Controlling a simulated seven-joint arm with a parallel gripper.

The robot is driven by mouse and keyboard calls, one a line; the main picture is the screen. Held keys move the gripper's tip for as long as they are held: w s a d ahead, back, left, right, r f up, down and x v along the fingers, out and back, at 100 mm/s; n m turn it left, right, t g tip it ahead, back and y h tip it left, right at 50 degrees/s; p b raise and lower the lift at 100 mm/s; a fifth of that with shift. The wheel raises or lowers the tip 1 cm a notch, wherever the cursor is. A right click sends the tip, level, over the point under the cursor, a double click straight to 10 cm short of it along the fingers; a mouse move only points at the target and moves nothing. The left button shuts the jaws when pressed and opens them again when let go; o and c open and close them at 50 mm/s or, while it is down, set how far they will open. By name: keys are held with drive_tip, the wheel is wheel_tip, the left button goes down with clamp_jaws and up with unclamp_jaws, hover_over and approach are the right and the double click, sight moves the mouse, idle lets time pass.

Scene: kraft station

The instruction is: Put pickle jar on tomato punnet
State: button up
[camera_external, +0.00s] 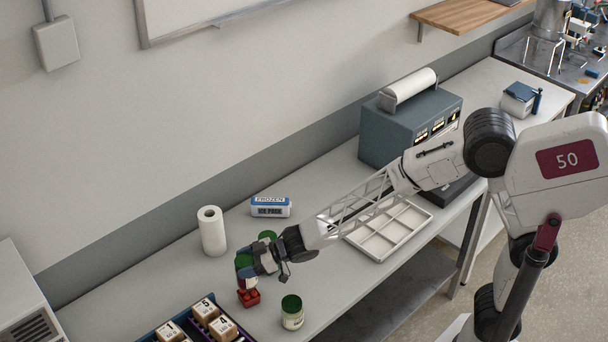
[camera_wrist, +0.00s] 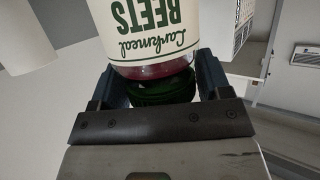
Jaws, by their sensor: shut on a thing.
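My gripper (camera_external: 250,264) is low over the left part of the bench. In the wrist view its fingers (camera_wrist: 160,88) are shut around the dark green lid of a jar (camera_wrist: 152,28). The jar's cream label reads "Larkmeal BEETS" upside down, and dark red shows near the lid. In the external view a green part shows at the fingertips, but the gripper hides most of the jar. A small red item (camera_external: 249,297), perhaps the tomato punnet, is just below the fingertips; contact cannot be told. Another green-lidded jar (camera_external: 292,313) stands upright at the front; its label is unreadable.
A white paper roll (camera_external: 212,231) and a blue-white ice pack box (camera_external: 270,207) stand behind my gripper. Another green round top (camera_external: 267,236) is partly hidden behind my wrist. A tray of numbered blocks (camera_external: 205,318) is front left; a white divided tray (camera_external: 388,228) is right.

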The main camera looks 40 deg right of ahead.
drive_tip(key=shift+f, duration=1.75)
drive_tip(key=shift+f, duration=0.1)
drive_tip(key=o, duration=1.2)
drive_tip(key=shift+f, duration=0.1)
drive_tip(key=shift+r, duration=0.2)
drive_tip(key=shift+v, duration=6)
drive_tip(key=shift+f, duration=0.1)
